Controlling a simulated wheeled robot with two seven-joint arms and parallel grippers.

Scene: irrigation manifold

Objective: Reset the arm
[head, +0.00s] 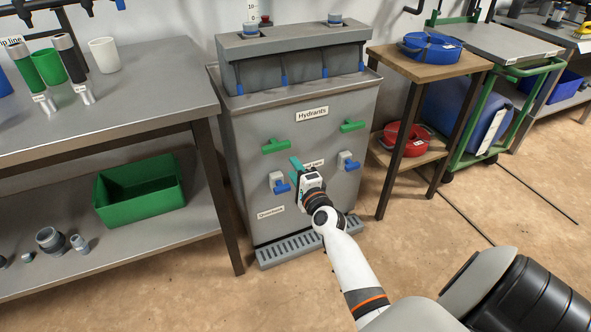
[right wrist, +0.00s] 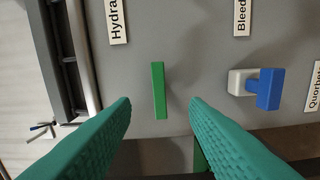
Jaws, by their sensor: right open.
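A grey cabinet labelled "Hydrants" (head: 312,114) carries a left green handle (head: 276,146) and a right green handle (head: 352,126), both roughly level. A left blue tap (head: 281,186) and a right blue tap (head: 348,162) sit below them. My right gripper (head: 297,165) is open and empty in front of the panel. In the right wrist view, the left green handle (right wrist: 158,90) shows in the gap between the teal fingers (right wrist: 161,103), a little beyond their tips. The left blue tap (right wrist: 266,88) is to the right there. My left gripper is out of view.
A workbench (head: 150,100) stands at left with cups and tubes on top and a green bin (head: 139,190) on its lower shelf. A wooden stand (head: 440,70) at right holds blue and red coiled hoses. A drain grate (head: 300,243) lies at the cabinet's foot.

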